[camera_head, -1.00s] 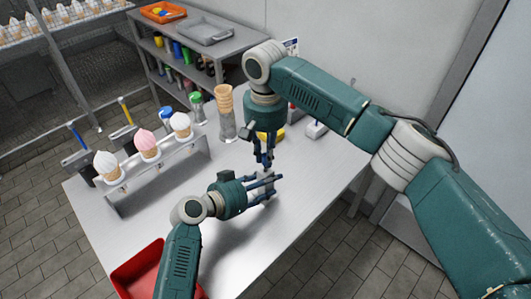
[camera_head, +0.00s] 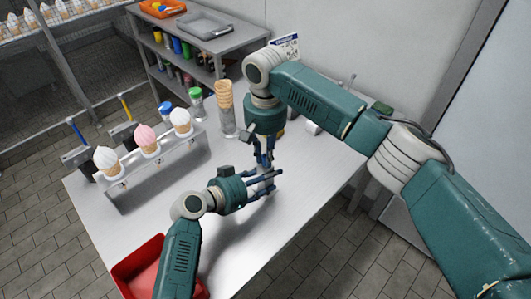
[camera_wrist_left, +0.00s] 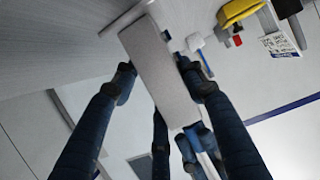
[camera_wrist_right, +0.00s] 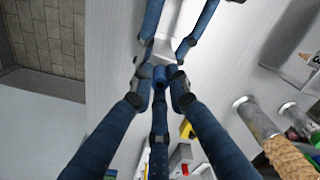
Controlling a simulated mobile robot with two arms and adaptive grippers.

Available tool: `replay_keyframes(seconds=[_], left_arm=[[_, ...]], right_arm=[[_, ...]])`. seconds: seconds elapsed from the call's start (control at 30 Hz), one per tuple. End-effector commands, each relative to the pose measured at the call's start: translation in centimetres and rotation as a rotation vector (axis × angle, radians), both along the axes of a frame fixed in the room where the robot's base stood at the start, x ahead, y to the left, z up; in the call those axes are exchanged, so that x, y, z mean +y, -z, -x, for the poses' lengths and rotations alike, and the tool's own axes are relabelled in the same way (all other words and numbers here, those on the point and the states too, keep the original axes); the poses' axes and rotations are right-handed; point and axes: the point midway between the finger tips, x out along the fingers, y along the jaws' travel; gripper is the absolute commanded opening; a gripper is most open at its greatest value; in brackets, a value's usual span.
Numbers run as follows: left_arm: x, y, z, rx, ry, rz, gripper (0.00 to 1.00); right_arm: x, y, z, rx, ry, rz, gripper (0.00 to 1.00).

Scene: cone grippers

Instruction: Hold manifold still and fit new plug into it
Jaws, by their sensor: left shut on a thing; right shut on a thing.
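The manifold, a plain grey block (camera_wrist_left: 158,70), lies between the fingertips of my left gripper (camera_wrist_left: 158,78) in the left wrist view. My left gripper (camera_head: 268,183) is shut on it above the front part of the table in the head view. My right gripper (camera_head: 265,158) points down from above, just behind the left fingers. It is shut on a small dark blue piece (camera_wrist_right: 160,76), which seems to be the plug. The fingers hide most of that piece, and I cannot tell whether it is in the block.
A rack of ice-cream cones (camera_head: 160,170) stands on the table at left, with stacked cones (camera_head: 225,97) behind it. A red bin (camera_head: 140,266) is at the front left. A shelf (camera_head: 190,50) stands behind. The table's right front is clear.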

Motion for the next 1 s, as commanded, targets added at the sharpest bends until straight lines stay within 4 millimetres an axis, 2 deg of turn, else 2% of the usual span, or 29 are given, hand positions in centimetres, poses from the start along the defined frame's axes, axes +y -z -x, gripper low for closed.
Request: replay_keyframes(seconds=[0.3,0.33,0.43,0.77,0.87,1.0], left_arm=[[0.0,0.0,0.0,-0.002,-0.001,0.000,0.09],[0.0,0.0,0.0,-0.002,-0.001,0.000,0.09],[0.0,0.0,0.0,-0.002,-0.001,0.000,0.09],[0.0,0.0,0.0,-0.002,-0.001,0.000,0.09],[0.0,-0.1,0.0,-0.002,-0.001,0.000,0.09],[0.0,-0.1,0.0,-0.002,-0.001,0.000,0.09]], right_arm=[[0.0,0.7,0.0,0.001,0.000,0.000,0.04],[0.0,0.7,0.0,0.000,0.000,0.000,0.19],[0.0,0.7,0.0,0.000,0.000,0.000,0.37],[0.0,0.4,0.0,0.000,0.000,0.000,0.37],[0.0,-0.6,-0.1,-0.002,0.000,-0.001,0.37],[0.1,-3.2,-0.1,-0.003,-0.001,-0.003,0.37]])
